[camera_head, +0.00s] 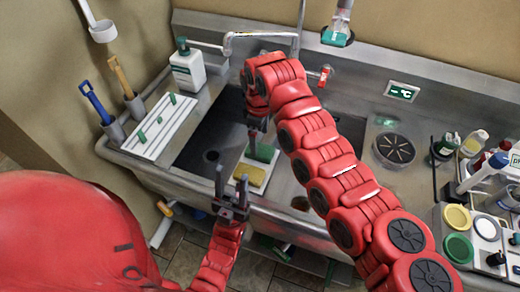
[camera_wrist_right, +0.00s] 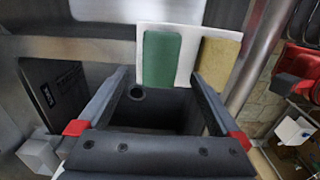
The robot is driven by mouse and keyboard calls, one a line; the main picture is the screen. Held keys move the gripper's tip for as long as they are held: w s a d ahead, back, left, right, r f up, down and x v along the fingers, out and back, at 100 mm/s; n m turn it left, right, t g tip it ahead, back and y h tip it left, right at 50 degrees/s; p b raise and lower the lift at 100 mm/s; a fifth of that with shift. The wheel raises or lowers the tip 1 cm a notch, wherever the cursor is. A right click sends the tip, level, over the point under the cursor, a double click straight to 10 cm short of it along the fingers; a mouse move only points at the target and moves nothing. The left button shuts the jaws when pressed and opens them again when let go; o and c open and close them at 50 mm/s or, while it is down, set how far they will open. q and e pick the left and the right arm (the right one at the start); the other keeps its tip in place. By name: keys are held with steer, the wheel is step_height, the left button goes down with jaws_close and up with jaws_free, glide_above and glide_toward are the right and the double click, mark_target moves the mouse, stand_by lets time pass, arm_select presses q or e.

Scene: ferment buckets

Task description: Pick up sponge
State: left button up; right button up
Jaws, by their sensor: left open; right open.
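A yellow sponge (camera_head: 250,175) and a green sponge (camera_head: 262,152) lie on a white tray (camera_head: 239,170) at the sink's front edge. In the right wrist view, the green sponge (camera_wrist_right: 161,58) and the yellow sponge (camera_wrist_right: 217,62) are side by side on the white tray (camera_wrist_right: 190,57). My right gripper (camera_head: 258,138) is open and empty, close to the green sponge; the head view does not show if they touch. In the right wrist view its jaws (camera_wrist_right: 161,78) spread apart, facing the green sponge. My left gripper (camera_head: 231,177) is open and empty, left of the yellow sponge.
The steel sink basin (camera_head: 209,139) has a drain and a faucet (camera_head: 262,35) behind. A white soap bottle (camera_head: 188,69), a white rack (camera_head: 161,127) and brushes stand left. Bottles and lidded jars (camera_head: 457,218) crowd the right. My right arm hides part of the counter.

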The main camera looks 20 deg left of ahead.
mark_target(260, 150)
step_height(260, 150, down, 4)
steer(key=shift+s+d+r+p, duration=0.1)
steer(key=shift+r+p, duration=0.05)
steer(key=shift+p, duration=1.05)
steer(key=shift+f, duration=0.5)
steer(key=c, duration=1.3)
